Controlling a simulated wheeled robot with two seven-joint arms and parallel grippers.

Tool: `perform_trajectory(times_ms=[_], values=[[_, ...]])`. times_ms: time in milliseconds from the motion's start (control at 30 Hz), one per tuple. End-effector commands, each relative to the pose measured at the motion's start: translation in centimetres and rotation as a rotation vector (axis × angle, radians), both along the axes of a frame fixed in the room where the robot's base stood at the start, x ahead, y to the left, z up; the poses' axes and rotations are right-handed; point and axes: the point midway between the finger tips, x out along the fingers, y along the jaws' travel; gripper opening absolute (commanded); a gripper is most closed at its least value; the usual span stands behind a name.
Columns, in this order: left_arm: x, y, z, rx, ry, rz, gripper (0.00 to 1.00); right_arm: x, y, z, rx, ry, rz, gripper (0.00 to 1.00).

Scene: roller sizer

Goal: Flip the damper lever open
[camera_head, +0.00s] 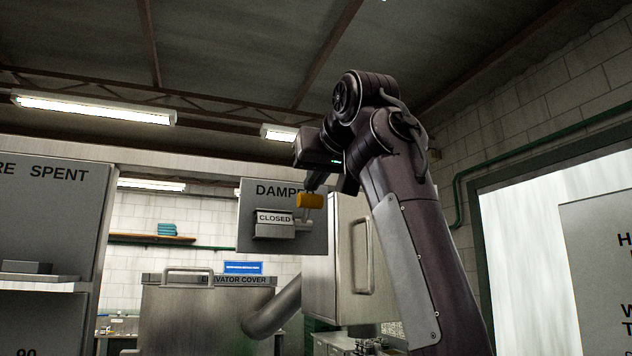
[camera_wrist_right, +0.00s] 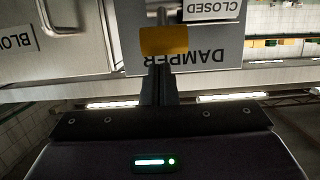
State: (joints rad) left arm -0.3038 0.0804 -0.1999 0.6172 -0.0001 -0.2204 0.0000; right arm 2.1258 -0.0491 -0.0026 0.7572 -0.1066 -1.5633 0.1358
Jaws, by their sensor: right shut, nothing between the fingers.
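The damper panel (camera_head: 283,190) is a grey plate lettered "DAMPER", partly covered by my arm. A small sign on it (camera_head: 274,218) reads "CLOSED". The damper lever has a yellow handle (camera_head: 310,201) on a metal rod at the panel's right side. My right gripper (camera_head: 312,186) is shut and empty, its fingertips right at the yellow handle. In the right wrist view the yellow handle (camera_wrist_right: 164,41) is just beyond the shut fingers (camera_wrist_right: 158,70); I cannot tell if they touch. My left gripper is not in view.
A metal cabinet with a bar handle (camera_head: 361,255) stands right of the panel, close to my right arm. A metal elevator cover (camera_head: 207,310) and a thick pipe (camera_head: 272,307) are below. A grey "SPENT" panel (camera_head: 50,215) is at left.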

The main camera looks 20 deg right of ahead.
Motion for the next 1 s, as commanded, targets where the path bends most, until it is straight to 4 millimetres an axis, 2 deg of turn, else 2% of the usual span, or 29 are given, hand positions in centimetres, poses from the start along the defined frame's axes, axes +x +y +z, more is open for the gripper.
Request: perform_trajectory(times_ms=[200, 633, 1000], values=[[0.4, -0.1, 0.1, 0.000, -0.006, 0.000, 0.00, -0.5, 0.0, -0.7, 0.000, 0.000, 0.000, 0.00], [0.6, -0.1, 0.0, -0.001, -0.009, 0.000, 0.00, -0.6, 0.0, -0.8, -0.001, -0.001, 0.000, 0.00], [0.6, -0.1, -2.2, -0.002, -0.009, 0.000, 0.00, -1.9, 0.0, -1.3, 0.004, -0.104, 0.000, 0.00]])
